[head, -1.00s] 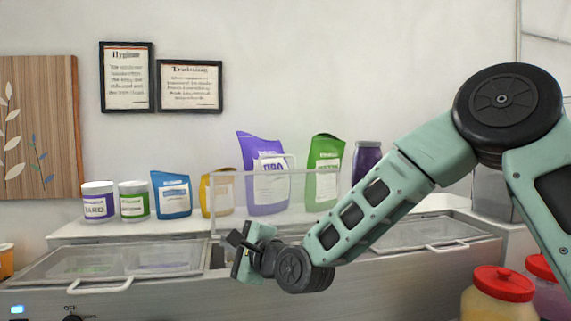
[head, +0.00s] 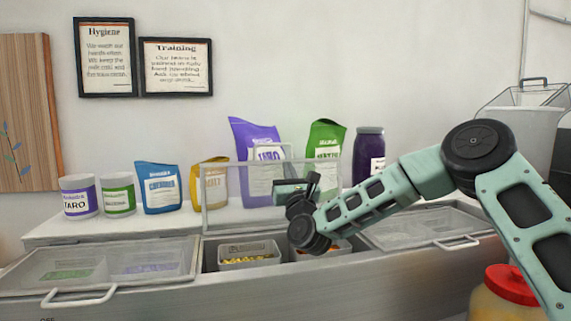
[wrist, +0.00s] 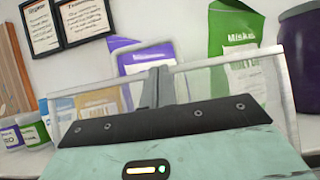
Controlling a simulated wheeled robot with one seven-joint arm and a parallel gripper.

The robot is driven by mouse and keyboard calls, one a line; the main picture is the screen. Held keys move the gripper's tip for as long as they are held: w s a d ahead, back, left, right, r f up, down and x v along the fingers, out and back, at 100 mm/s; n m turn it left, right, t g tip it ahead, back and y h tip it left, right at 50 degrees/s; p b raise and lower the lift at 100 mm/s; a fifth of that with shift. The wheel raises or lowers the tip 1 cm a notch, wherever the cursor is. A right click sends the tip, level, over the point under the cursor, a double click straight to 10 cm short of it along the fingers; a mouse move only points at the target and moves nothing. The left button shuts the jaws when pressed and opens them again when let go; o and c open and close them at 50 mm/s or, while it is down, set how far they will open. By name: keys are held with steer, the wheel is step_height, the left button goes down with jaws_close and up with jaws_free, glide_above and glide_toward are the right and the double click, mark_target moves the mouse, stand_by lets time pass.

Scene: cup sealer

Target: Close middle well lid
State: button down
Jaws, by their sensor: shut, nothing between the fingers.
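The middle well lid (head: 214,200) is a clear panel with a pale frame. It stands raised, close to upright, at the back of the counter in the head view. In the wrist view its clear panel (wrist: 203,84) fills the space behind my fingers. The open middle well below it holds a metal bin of yellow pieces (head: 248,257) and another bin partly hidden by my arm. My gripper (head: 312,180) is in front of the raised lid, right of its middle. In the wrist view its fingers (wrist: 155,80) are together and empty. I cannot tell whether they touch the lid.
The left well lid (head: 100,264) and right well lid (head: 420,228) lie closed on either side. Pouches and jars, such as the purple pouch (head: 258,150) and blue pouch (head: 158,187), line the back shelf. A red-capped jar (head: 508,290) stands at front right.

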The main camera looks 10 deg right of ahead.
steer(key=p+x, duration=0.4)
steer(key=x, duration=0.4)
steer(key=shift+f, duration=0.1)
